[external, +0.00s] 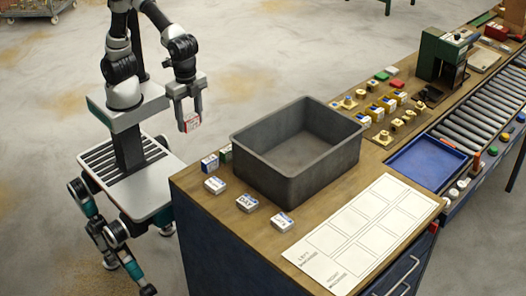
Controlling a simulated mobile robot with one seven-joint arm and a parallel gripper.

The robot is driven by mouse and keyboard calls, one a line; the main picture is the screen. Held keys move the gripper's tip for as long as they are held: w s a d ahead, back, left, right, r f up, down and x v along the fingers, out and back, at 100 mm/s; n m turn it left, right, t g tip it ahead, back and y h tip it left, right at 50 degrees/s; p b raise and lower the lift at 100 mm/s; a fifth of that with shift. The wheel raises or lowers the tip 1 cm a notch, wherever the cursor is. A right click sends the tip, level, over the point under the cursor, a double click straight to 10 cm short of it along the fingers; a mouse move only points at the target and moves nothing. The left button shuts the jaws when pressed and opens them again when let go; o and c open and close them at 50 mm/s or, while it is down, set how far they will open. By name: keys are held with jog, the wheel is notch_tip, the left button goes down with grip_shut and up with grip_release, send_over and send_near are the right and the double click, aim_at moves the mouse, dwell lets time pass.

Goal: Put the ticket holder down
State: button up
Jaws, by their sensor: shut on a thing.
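My gripper (190,116) is shut on a small red-and-white block (191,123), which I take to be the ticket holder. In the external view it hangs in the upper left, beyond the near left end of the wooden workbench (212,170). The block appears above bench height and apart from the bench top. Its lettering is too small to read, and the finger contact is partly hidden.
A grey bin (258,165) stands on the bench. A white grid sheet (365,228) lies in front, near a blue tray (424,163). Brass parts fill the back.

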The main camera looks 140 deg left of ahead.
jog(key=w+a+r, duration=0.1)
jog(key=w+a, duration=0.9)
jog(key=w, duration=0.3)
send_over(282, 166)
jog(key=w+d, duration=0.3)
jog(key=f, duration=1.8)
jog(key=shift+w+d+f+p, duration=0.15)
jog(key=shift+d+f+p, duration=0.15)
jog(key=shift+f, duration=2.05)
jog(key=shift+f, duration=0.25)
jog(key=o, duration=1.1)
jog(key=shift+r, duration=0.1)
jog(key=shift+r, duration=0.1)
